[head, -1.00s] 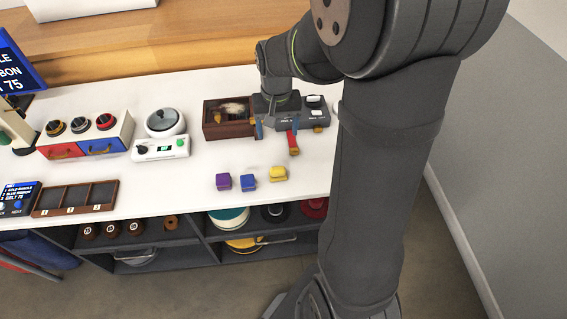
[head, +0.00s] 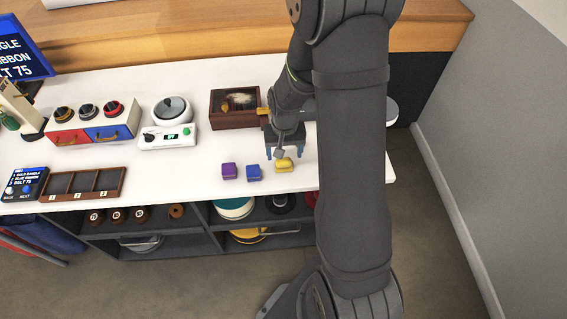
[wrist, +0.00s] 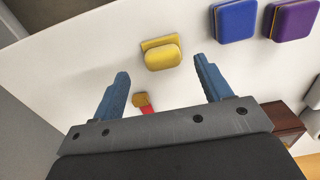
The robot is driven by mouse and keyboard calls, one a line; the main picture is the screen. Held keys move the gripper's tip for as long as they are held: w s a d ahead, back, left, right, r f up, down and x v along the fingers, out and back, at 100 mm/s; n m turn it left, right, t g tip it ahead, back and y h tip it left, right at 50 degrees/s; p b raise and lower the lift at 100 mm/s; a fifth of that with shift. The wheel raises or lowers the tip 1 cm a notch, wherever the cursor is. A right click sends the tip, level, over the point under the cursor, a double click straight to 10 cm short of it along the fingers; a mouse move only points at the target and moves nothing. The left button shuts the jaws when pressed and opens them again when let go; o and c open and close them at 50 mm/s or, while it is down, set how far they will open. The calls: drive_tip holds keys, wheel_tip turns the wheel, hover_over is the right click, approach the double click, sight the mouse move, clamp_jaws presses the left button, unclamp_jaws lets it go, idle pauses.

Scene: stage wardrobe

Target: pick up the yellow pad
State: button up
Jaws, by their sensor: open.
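The yellow pad (head: 284,165) lies on the white table near its front edge, to the right of the blue pad (head: 253,172) and the purple pad (head: 229,171). In the wrist view the yellow pad (wrist: 162,54) sits beyond the fingertips, roughly between them. My gripper (head: 284,156) is open and empty, just behind the yellow pad in the head view. Its two blue fingers (wrist: 161,75) stand apart and do not touch the pad. The blue pad (wrist: 235,20) and purple pad (wrist: 291,19) also show in the wrist view.
A red-handled tool with a brown end (wrist: 141,100) shows between the fingers, closer to the gripper base. A brown wooden box (head: 232,121) stands behind the pads. A white device with a round bowl (head: 167,136) and a three-slot tray (head: 82,197) are to the left.

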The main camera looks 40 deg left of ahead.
sight(283, 160)
drive_tip(key=shift+a+f, duration=0.15)
drive_tip(key=shift+f, duration=1.05)
drive_tip(key=shift+a+f, duration=0.1)
drive_tip(key=shift+f, duration=1.1)
drive_tip(key=c, duration=0.9)
